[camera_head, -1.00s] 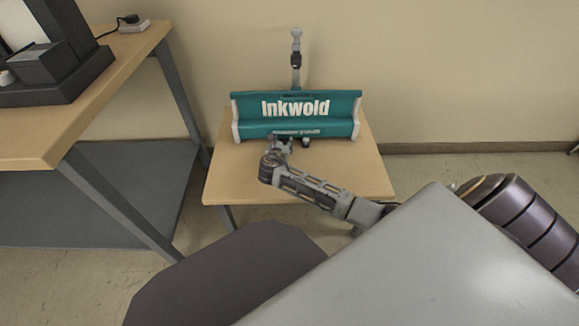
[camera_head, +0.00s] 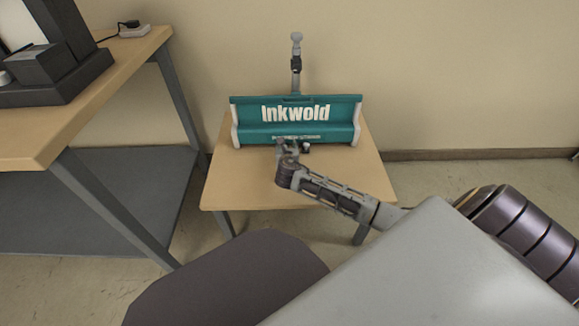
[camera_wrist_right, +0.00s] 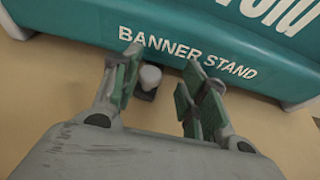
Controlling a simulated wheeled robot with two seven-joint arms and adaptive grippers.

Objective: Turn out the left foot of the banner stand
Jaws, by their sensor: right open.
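The banner stand (camera_head: 340,118) is a teal case lettered "Inkwold" with pale end caps, standing on a small wooden table. Its lower front, lettered "BANNER STAND" (camera_wrist_right: 220,60), fills the top of the right wrist view. A small pale rounded knob on a dark base (camera_wrist_right: 150,78), which looks like a foot, sticks out below the case. My right gripper (camera_head: 289,147) is open at the case's front, low over the table. In the wrist view its fingers (camera_wrist_right: 158,78) stand either side of the knob, nearer the left finger; contact cannot be told. My left gripper is out of view.
The small table (camera_head: 240,190) has bare room in front of the case. A grey post (camera_head: 296,65) rises behind it, near the wall. A taller bench (camera_head: 130,65) with dark equipment (camera_head: 45,70) stands at the left.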

